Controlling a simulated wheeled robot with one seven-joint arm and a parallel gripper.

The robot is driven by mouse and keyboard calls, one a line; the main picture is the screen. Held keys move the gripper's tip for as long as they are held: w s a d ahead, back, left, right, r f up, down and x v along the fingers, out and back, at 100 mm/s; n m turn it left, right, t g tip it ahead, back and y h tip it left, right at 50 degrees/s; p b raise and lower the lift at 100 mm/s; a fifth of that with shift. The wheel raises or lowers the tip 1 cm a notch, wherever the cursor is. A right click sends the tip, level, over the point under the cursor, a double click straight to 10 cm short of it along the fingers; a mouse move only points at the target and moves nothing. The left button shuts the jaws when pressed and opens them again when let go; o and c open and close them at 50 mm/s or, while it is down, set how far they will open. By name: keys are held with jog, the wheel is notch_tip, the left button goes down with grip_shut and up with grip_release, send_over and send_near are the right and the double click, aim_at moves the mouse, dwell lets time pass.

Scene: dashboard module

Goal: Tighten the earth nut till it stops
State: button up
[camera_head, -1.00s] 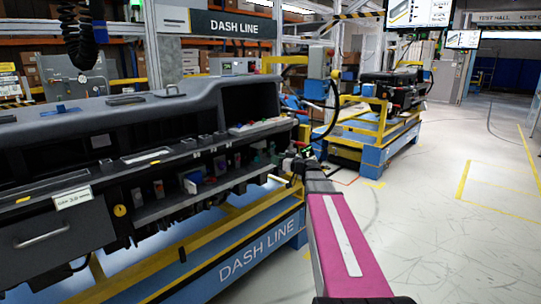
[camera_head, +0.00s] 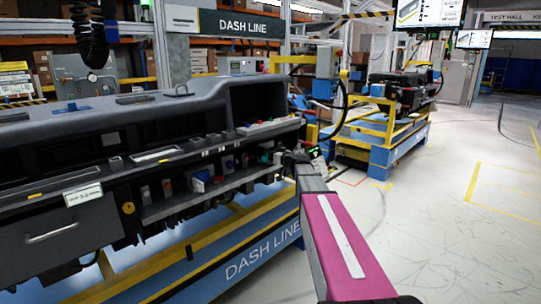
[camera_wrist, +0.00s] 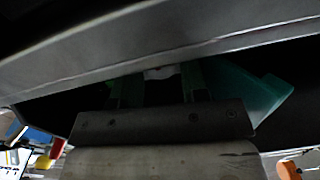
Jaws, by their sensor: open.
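The dashboard module (camera_head: 140,108) lies along the left of the head view, with an open recess and a lower shelf of small coloured parts. My arm reaches its right end, where my gripper is too small and shadowed to make out. In the wrist view my gripper (camera_wrist: 160,80) is open, its two dark greenish fingers pointing into a dark gap under a grey edge (camera_wrist: 150,45). A small pale thing (camera_wrist: 160,72) shows between the fingertips; I cannot tell whether it is the earth nut or whether the fingers touch it. A teal slanted part (camera_wrist: 257,92) is right of the fingers.
The grey edge passes close above my fingers. A blue and yellow bench (camera_head: 255,255) carries the dashboard module. A second yellow and blue stand (camera_head: 390,135) is behind to the right. A drawer with a handle (camera_head: 45,232) is at the left. The floor at right is clear.

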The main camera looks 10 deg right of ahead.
jog(key=c, duration=0.7)
jog(key=shift+o, duration=0.2)
jog(key=shift+m, duration=0.8)
jog(key=o, duration=0.7)
jog(key=shift+c, duration=0.2)
jog(key=v, duration=1)
jog(key=shift+s+d, duration=0.25)
jog(key=shift+s, duration=0.05)
